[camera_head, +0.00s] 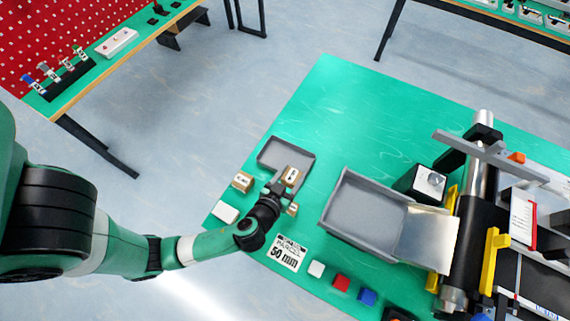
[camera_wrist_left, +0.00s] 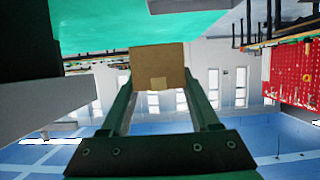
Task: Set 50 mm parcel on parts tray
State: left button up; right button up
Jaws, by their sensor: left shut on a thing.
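My left gripper (camera_head: 283,186) is shut on a small brown cardboard parcel (camera_head: 291,174). In the head view this parcel overlaps the near right part of the small grey parts tray (camera_head: 273,150); I cannot tell whether it touches the tray. The left wrist view shows the parcel (camera_wrist_left: 157,66) between the two fingertips. Another brown parcel (camera_head: 242,182) sits left of the gripper, and a smaller one (camera_head: 292,209) shows just below it, partly hidden. A sign reading 50 mm (camera_head: 286,254) lies near the table's front edge. My right gripper is not in view.
A larger grey tray (camera_head: 338,213) stands right of the gripper, at the end of a metal chute (camera_head: 427,238) by the conveyor. A white block (camera_head: 226,212) and white (camera_head: 316,268), red (camera_head: 341,282) and blue (camera_head: 367,297) cubes lie near the front edge.

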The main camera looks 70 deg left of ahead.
aim_at(290, 171)
pick_arm(q)
jog(key=a+f+b, duration=0.1)
jog(key=b, duration=0.1)
jog(key=a+f+b, duration=0.1)
jog(key=b, duration=0.2)
jog(key=shift+w+a+f+b, duration=0.15)
jog(key=shift+w+b, duration=0.15)
jog(key=shift+b, duration=0.05)
jog(key=w+a+f, duration=0.1)
jog(key=a+f, duration=0.1)
jog(key=a, duration=0.1)
jog(key=w+a+f+b, duration=0.1)
jog(key=a+f, duration=0.2)
jog(key=a, duration=0.1)
jog(key=w+a+f+b, duration=0.1)
jog(key=a+f, duration=0.1)
jog(key=a, duration=0.2)
jog(key=shift+w+f, duration=0.15)
jog(key=shift+f, duration=0.05)
notch_tip(290, 171, down, 4)
jog(key=shift+r+b, duration=0.25)
jog(key=shift+b, duration=0.85)
jog(key=shift+r, duration=0.15)
jog(key=o, duration=1.4)
jog(key=shift+o, duration=0.2)
